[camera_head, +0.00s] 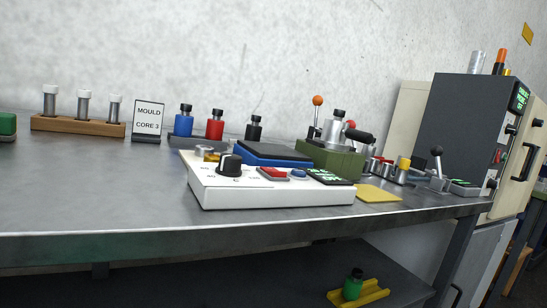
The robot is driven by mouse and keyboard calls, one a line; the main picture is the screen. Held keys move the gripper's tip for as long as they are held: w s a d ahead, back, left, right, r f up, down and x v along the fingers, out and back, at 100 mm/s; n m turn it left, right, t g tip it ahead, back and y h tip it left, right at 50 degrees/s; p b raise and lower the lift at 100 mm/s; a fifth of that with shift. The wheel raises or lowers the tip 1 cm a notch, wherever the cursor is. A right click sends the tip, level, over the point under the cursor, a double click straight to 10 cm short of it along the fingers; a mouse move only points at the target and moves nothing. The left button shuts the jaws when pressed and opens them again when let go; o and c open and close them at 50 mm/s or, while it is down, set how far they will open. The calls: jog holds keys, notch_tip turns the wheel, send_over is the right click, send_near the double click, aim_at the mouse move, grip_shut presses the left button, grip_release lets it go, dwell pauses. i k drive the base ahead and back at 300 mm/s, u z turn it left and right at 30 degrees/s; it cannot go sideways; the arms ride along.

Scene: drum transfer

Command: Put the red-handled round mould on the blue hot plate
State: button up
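The hot plate (270,194) stands on the grey bench, a white box with a black knob, a red button and a blue button on its front. A dark slab with a blue edge (262,155) shows on top of it or just behind it. I cannot clearly make out a red-handled round mould. Several small metal round pieces with red and yellow parts (402,170) stand right of the green block, too small to tell apart. My gripper is not in view.
A green block (332,160) with a metal fitting and an orange-knobbed lever stands behind the hot plate. Blue, red and black bottles (215,125), a sign (148,118) and a wooden rack (78,126) line the back. A dark cabinet (460,125) stands right. The bench's left front is clear.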

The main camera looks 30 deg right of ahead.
aim_at(279, 152)
jog(key=k, duration=1)
jog(key=z, duration=0.6)
jog(key=i, duration=1.1)
jog(key=z, duration=0.6)
jog(key=i, duration=1.05)
jog(key=u, duration=0.15)
